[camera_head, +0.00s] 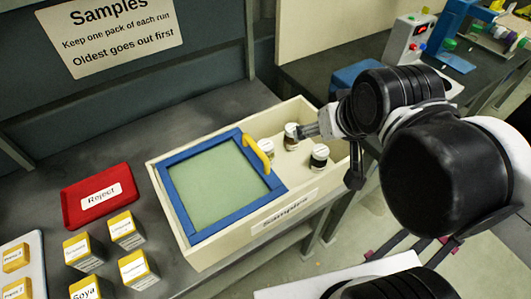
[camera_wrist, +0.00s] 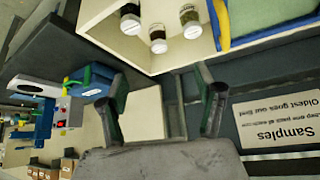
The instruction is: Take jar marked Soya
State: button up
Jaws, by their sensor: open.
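Several small white-lidded jars stand in the open right part of the cream Samples box (camera_head: 161,196): one at the back (camera_head: 291,134), one at left (camera_head: 266,147) by the yellow handle, one with dark contents at right (camera_head: 319,156). In the wrist view they show as a left jar (camera_wrist: 130,22), a middle jar (camera_wrist: 157,39) and a right jar (camera_wrist: 190,22). I cannot read their labels, so I cannot tell which is Soya. My gripper (camera_head: 308,131) is open and empty, near the back jar; its spread fingers show in the wrist view (camera_wrist: 162,82).
A blue-framed pane (camera_head: 212,185) with a yellow handle (camera_head: 256,153) covers the box's left part. A red Reject tray (camera_head: 98,194) and several yellow-topped packs, one marked Soya (camera_head: 85,289), lie left. A Samples sign (camera_head: 112,30) hangs behind. Machines stand on the right bench.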

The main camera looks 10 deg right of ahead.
jog(key=n, duration=0.1)
jog(key=n+g, duration=0.7)
jog(key=n, duration=1.5)
send_over(266, 154)
jog(key=w, duration=0.2)
jog(key=f, duration=0.8)
jog(key=shift+w+d+f, duration=0.15)
jog(key=shift+d+f, duration=0.1)
jog(key=shift+d, duration=0.05)
jog(key=shift+w+a+f, duration=0.1)
jog(key=shift+f, duration=0.5)
notch_tip(266, 154, down, 13)
jog(key=shift+r+b, duration=0.1)
jog(key=shift+b, duration=0.9)
jog(key=c, duration=1.3)
